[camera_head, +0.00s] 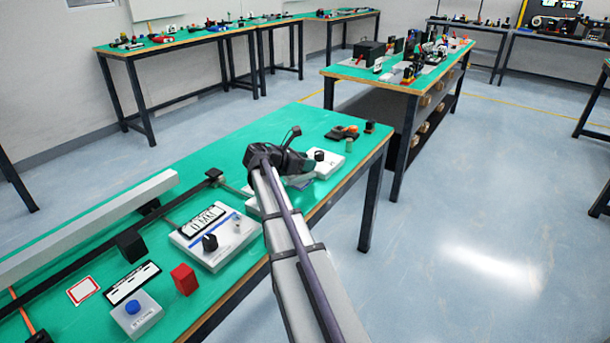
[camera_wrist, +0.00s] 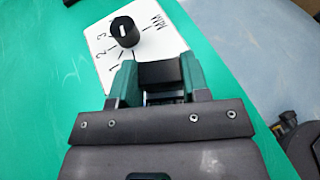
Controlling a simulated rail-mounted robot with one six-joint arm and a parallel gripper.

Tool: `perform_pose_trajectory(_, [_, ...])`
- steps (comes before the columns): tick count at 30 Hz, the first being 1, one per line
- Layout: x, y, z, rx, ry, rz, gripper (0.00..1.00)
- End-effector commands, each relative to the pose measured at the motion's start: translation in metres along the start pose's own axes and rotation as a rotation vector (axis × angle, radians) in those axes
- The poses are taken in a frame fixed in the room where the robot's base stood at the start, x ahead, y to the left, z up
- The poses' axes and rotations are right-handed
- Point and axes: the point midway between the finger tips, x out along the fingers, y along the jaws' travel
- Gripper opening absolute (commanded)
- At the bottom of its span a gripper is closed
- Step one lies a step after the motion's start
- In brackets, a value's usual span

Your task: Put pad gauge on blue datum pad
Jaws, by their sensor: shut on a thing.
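My gripper (camera_wrist: 158,78) has dark green fingers, which are shut on a dark block (camera_wrist: 160,74) in the wrist view. I cannot tell for sure whether this block is the pad gauge. In the head view my gripper (camera_head: 298,180) is over the right part of the near green bench, beside a white dial box, and my arm partly hides what it holds. I cannot make out a blue datum pad in either view. A grey box with a round blue top (camera_head: 133,306) stands at the bench's front left.
The white dial box (camera_head: 325,165) with a black knob also shows in the wrist view (camera_wrist: 95,48), just beyond my fingers. A white meter box (camera_head: 213,240), a red block (camera_head: 184,279) and a red-edged card (camera_head: 82,290) lie left on the green bench (camera_head: 250,145).

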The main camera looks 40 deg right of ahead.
Motion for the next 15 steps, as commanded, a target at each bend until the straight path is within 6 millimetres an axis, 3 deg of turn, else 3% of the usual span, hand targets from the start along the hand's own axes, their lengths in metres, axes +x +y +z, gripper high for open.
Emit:
perform_pose_trajectory(1, [0.0072,0.0001,-0.0176,0.000,0.000,0.000,0.09])
perform_pose_trajectory(12, [0.0073,0.0000,-0.0178,0.000,0.000,0.000,0.09])
perform_pose_trajectory(13, [0.0072,0.0001,-0.0176,0.000,0.000,0.000,0.43])
perform_pose_trajectory(15, [0.0067,0.0001,-0.0164,0.000,0.000,0.000,0.50])
